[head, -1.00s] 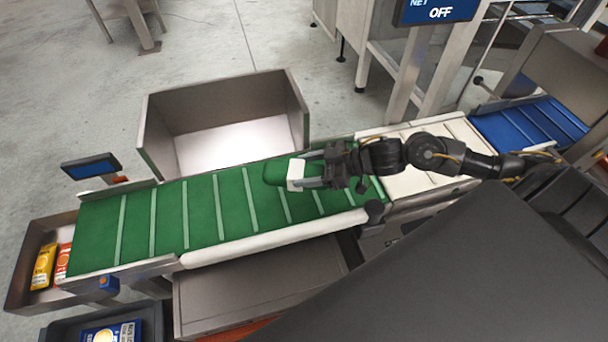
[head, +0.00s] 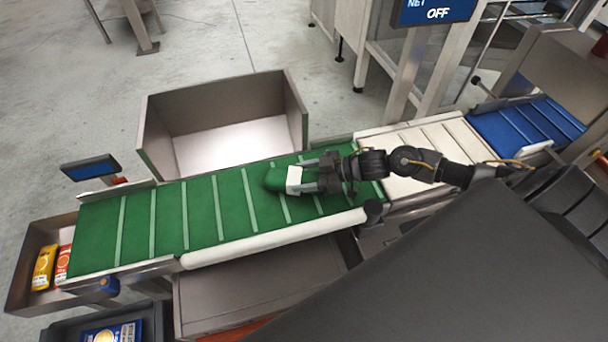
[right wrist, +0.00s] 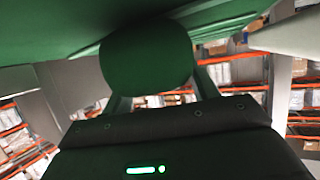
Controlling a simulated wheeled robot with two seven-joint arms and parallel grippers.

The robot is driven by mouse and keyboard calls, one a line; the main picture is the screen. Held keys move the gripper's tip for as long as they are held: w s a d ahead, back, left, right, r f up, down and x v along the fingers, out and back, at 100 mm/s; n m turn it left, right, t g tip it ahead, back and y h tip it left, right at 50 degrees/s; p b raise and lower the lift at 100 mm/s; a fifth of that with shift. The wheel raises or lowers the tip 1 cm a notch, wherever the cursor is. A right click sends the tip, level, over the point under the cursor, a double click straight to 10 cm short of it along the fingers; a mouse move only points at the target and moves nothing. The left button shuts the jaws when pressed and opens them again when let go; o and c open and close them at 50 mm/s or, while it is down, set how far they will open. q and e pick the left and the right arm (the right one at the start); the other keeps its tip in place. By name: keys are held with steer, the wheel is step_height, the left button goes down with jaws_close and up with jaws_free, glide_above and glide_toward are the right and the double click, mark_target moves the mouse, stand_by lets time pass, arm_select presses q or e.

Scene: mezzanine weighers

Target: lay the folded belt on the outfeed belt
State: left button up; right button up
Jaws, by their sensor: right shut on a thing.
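The folded belt (head: 273,180) is a rounded green bundle with a white band (head: 293,180) around it. My right gripper (head: 304,179) is shut on it at its right end, over the right half of the green outfeed belt (head: 203,212) with pale cross strips. The folded belt is low over that surface; I cannot tell whether it touches. In the right wrist view its round green end (right wrist: 146,58) fills the middle, between the fingers, with a green surface close above it in the picture. My left gripper is not in view.
An open metal bin (head: 150,138) stands behind the outfeed belt. A tray (head: 22,262) with yellow and orange packets is at its left end. A small display (head: 91,167) stands at the back left. White (head: 405,184) and blue (head: 520,128) belts continue right. The outfeed belt's left half is clear.

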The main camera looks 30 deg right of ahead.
steer(key=shift+f, duration=0.2)
steer(key=o, duration=1.1)
steer(key=shift+o, duration=0.2)
steer(key=shift+r, duration=0.1)
steer(key=shift+s+d+r, duration=0.1)
steer(key=shift+d+r, duration=0.05)
steer(key=v, duration=1.1)
steer(key=shift+s+d+r+b, duration=0.15)
steer(key=shift+d+b, duration=0.1)
steer(key=shift+b, duration=0.1)
